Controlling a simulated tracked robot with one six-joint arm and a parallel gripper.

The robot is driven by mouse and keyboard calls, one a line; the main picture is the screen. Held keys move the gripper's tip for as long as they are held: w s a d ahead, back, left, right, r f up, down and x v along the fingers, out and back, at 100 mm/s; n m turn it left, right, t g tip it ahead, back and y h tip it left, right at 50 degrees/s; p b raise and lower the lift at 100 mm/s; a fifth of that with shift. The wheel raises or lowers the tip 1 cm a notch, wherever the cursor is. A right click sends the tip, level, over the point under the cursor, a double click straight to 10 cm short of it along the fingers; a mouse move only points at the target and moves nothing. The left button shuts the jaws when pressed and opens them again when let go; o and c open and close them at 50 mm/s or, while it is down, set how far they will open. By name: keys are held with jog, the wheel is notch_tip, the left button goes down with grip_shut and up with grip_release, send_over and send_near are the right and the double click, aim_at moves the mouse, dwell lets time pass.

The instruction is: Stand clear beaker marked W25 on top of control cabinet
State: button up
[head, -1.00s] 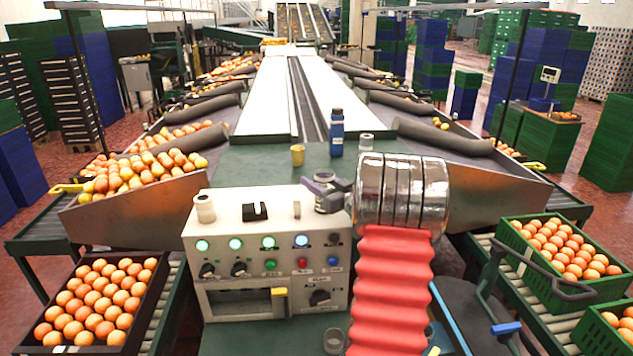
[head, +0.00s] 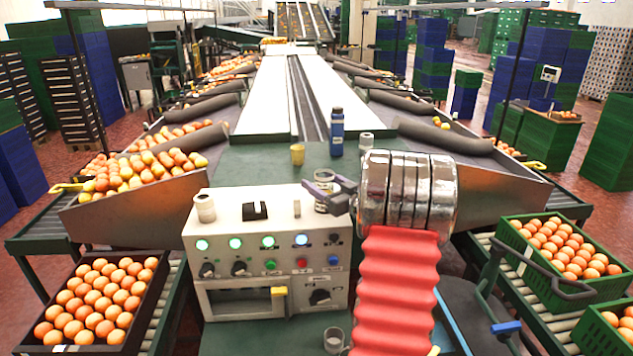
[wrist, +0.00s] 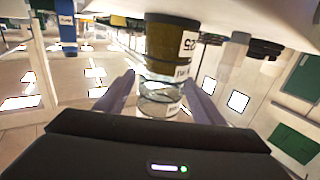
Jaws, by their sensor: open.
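A clear beaker (head: 323,177) with a dark band stands on the top of the white control cabinet (head: 228,222), near its right back corner. In the head view it is partly hidden by my gripper (head: 333,190). In the wrist view, which looks upside down, the clear beaker (wrist: 158,95) shows between the two fingers of my gripper (wrist: 160,90), with gaps at its sides. The jaws are open.
A white jar (head: 204,208) and a black block (head: 254,211) stand on the cabinet top. A blue bottle (head: 337,133) and another clear container (head: 366,143) stand behind it. Another clear beaker (head: 334,340) stands in front. Crates of oranges flank both sides.

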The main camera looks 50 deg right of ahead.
aim_at(330, 188)
jog(key=s, duration=0.3)
jog(key=s+a, duration=0.1)
jog(key=s, duration=0.6)
jog(key=shift+a, duration=0.3)
dwell(0.4)
